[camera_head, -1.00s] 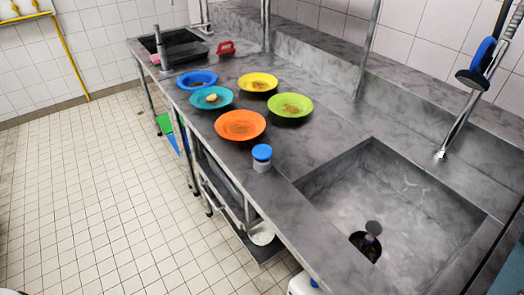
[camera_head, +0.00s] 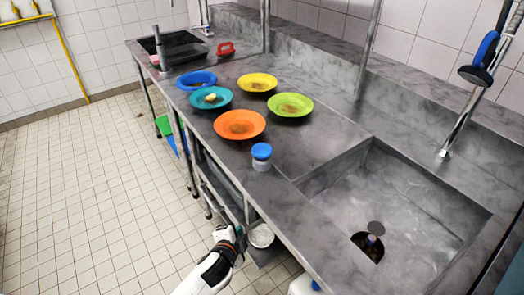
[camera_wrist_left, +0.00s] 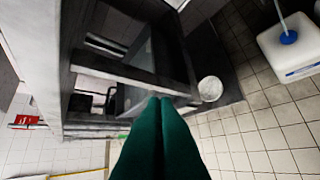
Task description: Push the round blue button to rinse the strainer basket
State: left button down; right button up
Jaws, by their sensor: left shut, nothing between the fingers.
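The round blue button (camera_head: 261,151) sits on a short grey base on the front edge of the steel counter, left of the sink. The strainer basket (camera_head: 371,242) appears to be the dark round thing in the drain of the right-hand sink; its details are too small to tell. My left gripper (camera_head: 238,229) is low in front of the counter, below the button and apart from it. In the left wrist view its green fingers (camera_wrist_left: 160,105) are together with nothing between them. My right gripper is not in view.
Several coloured plates with food, such as the orange plate (camera_head: 240,125), stand on the counter behind the button. A white bowl (camera_head: 261,236) sits on the lower shelf near my left gripper. A spray hose (camera_head: 475,75) hangs over the right-hand sink (camera_head: 400,200).

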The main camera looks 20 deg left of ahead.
pick_arm(q)
jog(key=w+d+r+m+t+h, duration=0.15)
jog(key=w+r+m+t, duration=0.3)
jog(key=r, duration=0.65)
jog(key=w+d+r+m+t+h, duration=0.1)
jog(key=w+d+r+m+t, duration=0.3)
jog(key=r, duration=0.7)
jog(key=w+d+r+m+g+h, duration=0.1)
jog(key=d+r+m+g+h, duration=0.3)
jog(key=m, duration=0.7)
jog(key=w+d+r+m+g+h, duration=0.1)
jog(key=d+r+m+g+h, duration=0.3)
jog(key=m, duration=0.8)
jog(key=w+d+r+m+g+h, duration=0.1)
jog(key=d+m+h, duration=0.1)
jog(key=m+h, duration=0.65)
jog(key=w+a+f+m+g+y, duration=0.1)
jog(key=w+a+m+y, duration=0.2)
jog(key=a+m+y, duration=0.4)
jog(key=w+a+f+m+g+y, duration=0.1)
jog(key=w+a+m+g+y, duration=0.1)
jog(key=w+a+m+y, duration=0.2)
jog(key=a+m+y, duration=0.3)
jog(key=a+m, duration=0.1)
jog(key=shift+w+m+b, duration=0.2)
jog(key=shift+m+b, duration=0.1)
jog(key=shift+b, duration=0.05)
